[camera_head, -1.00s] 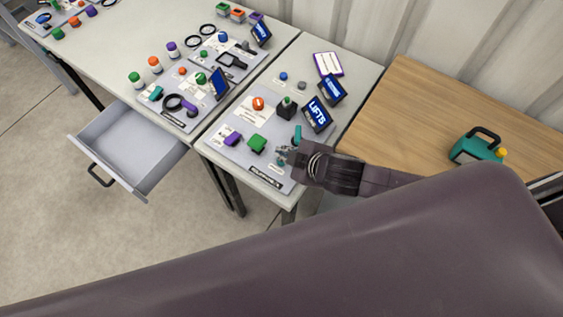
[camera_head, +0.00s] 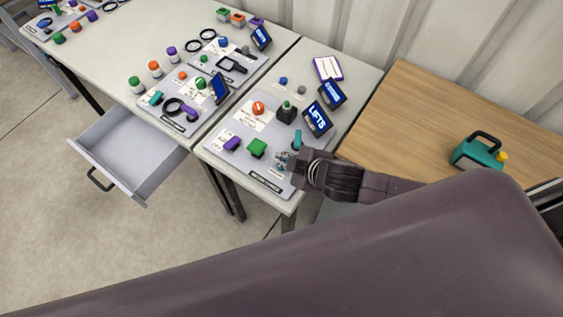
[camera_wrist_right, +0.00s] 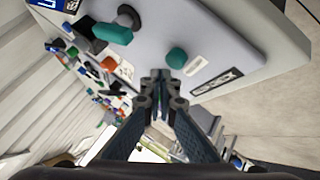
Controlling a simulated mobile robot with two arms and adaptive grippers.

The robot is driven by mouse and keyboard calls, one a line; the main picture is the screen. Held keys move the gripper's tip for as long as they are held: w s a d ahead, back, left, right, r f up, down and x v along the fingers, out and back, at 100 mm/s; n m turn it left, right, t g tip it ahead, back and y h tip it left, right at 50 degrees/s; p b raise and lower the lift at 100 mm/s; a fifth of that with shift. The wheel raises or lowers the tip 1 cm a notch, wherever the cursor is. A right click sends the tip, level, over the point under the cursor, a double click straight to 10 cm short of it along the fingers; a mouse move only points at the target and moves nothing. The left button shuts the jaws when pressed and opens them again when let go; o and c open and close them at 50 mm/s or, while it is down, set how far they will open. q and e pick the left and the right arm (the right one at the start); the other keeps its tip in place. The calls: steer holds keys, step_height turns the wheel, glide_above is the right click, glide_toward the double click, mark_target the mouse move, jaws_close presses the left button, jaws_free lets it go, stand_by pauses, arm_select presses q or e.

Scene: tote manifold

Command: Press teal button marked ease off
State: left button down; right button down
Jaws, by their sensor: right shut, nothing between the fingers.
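The round teal button (camera_wrist_right: 176,58) stands on the grey panel (camera_wrist_right: 215,35) in the right wrist view, just beyond my fingertips. A small white label (camera_wrist_right: 195,67) lies beside it, its writing too small to read. My right gripper (camera_wrist_right: 160,82) is shut and empty, its tips close to the button; I cannot tell whether they touch. In the head view, my right gripper (camera_head: 284,159) is at the panel's right front part and largely covers the button's spot. My left gripper is out of view.
A teal lever (camera_wrist_right: 112,33) stands close by on the panel. In the head view the panel also bears a green block (camera_head: 257,147), a purple one (camera_head: 233,143), an orange knob (camera_head: 258,108) and a LIFTS screen (camera_head: 317,119). An open drawer (camera_head: 130,150) juts out left.

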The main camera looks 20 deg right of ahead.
steer(key=shift+f, duration=0.15)
stand_by(0.4)
steer(key=shift+f, duration=0.25)
steer(key=shift+f, duration=0.55)
stand_by(0.6)
stand_by(0.4)
steer(key=shift+r+p, duration=0.95)
step_height(320, 180, up, 5)
steer(key=p, duration=0.5)
steer(key=shift+r+p, duration=0.1)
steer(key=shift+p, duration=0.25)
